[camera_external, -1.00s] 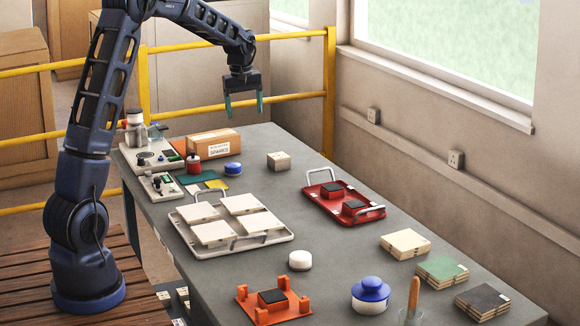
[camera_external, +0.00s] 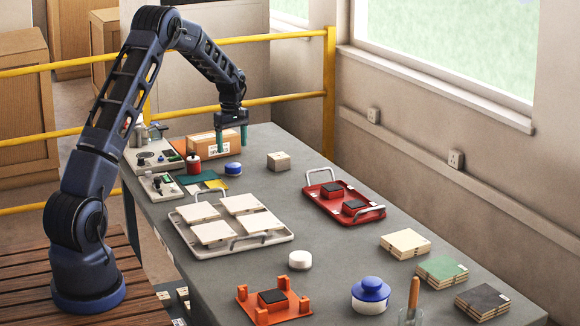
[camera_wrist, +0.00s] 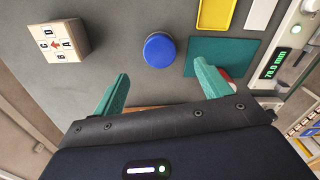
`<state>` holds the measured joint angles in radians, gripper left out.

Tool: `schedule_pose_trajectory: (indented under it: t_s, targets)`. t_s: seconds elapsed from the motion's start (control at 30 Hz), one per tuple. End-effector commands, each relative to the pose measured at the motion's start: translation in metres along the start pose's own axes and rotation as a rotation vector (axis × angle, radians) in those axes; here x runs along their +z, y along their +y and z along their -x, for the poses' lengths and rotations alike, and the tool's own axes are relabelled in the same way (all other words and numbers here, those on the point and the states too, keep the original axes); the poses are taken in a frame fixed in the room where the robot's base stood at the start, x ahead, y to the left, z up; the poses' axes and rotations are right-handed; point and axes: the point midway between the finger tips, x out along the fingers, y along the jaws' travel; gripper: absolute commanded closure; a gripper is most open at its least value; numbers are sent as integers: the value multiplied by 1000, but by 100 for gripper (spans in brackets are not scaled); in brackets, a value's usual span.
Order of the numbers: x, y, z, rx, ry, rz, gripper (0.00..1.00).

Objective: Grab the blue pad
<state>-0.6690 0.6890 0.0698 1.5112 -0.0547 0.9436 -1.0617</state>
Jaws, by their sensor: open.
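The blue pad (camera_external: 233,169) is a small round piece with a blue top and a paler base, on the grey table in front of the cardboard box. In the wrist view its blue disc (camera_wrist: 160,50) lies flat, ahead of and roughly between the fingertips. My gripper (camera_external: 231,145) points down with its two teal fingers apart and empty. It hangs above the table by the right end of the box, apart from the pad. In the wrist view my gripper (camera_wrist: 162,76) also shows spread fingers.
The cardboard box (camera_external: 206,145) is close to the fingers. A tray of pale tiles (camera_external: 192,239) lies nearer the camera.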

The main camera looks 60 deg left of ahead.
Motion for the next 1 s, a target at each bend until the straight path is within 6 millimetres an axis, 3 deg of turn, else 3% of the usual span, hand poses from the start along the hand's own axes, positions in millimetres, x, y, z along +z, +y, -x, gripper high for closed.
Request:
schedule_pose_trajectory:
  t_s: [0.1,0.33,0.63,0.9,1.0]
  targets:
    - [0,0,-15,-1,0,0,24]
    - [1,0,-29,-1,-1,0,24]
    - [2,0,-67,-1,-1,-1,24]
    - [2,1,-70,1,0,0,24]
    - [2,0,-70,1,0,-1,43]
